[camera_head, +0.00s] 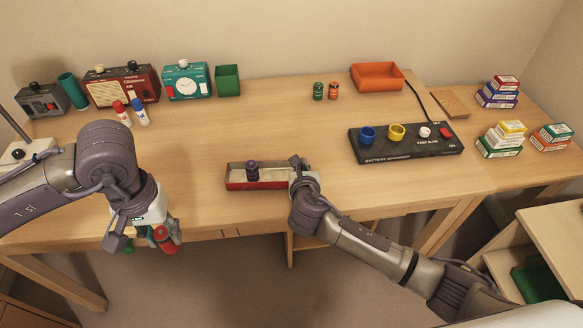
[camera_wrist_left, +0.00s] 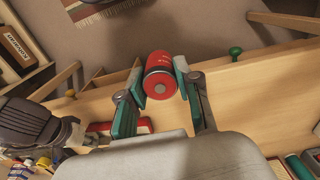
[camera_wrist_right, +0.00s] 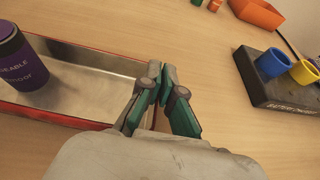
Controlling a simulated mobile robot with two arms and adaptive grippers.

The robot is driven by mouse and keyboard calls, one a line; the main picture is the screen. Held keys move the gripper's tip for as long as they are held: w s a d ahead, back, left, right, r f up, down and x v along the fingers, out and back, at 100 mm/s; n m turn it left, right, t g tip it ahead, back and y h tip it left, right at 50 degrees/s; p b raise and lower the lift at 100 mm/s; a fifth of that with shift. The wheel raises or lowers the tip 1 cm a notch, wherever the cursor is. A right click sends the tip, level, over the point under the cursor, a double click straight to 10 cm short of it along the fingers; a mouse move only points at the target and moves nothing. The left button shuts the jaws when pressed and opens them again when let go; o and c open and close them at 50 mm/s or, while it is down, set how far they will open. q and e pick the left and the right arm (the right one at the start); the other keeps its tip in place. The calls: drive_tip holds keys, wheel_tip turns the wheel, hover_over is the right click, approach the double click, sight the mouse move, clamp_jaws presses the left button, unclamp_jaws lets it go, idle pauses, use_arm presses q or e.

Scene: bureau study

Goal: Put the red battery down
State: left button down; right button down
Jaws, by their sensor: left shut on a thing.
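The red battery (camera_wrist_left: 161,75) is held between the fingertips of my left gripper (camera_wrist_left: 162,78). In the head view the red battery (camera_head: 166,238) is in front of the desk's front edge, tilted. My right gripper (camera_wrist_right: 164,80) has its fingertips close together at the right end of a red-rimmed metal tray (camera_wrist_right: 85,75); whether they pinch its wall is hidden. The tray (camera_head: 275,185) lies near the desk's front edge, with a purple battery (camera_head: 252,171) standing in its left part.
Green (camera_head: 318,91) and orange (camera_head: 333,91) batteries stand behind, near an orange bin (camera_head: 378,78). Small boxes (camera_head: 503,138) are stacked at right. The desk left of the tray has free room.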

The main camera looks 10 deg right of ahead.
use_arm(q)
drive_tip(key=w+d+n, duration=0.7)
drive_tip(key=w+d, duration=0.3)
drive_tip(key=w, duration=0.4)
drive_tip(key=n, duration=0.7)
hover_over(277, 178)
drive_tip(key=shift+n, duration=0.3)
wheel_tip(277, 178, down, 10)
drive_tip(key=shift+r, duration=0.15)
drive_tip(key=c, duration=0.8)
unclamp_jaws()
wheel_tip(277, 178, up, 12)
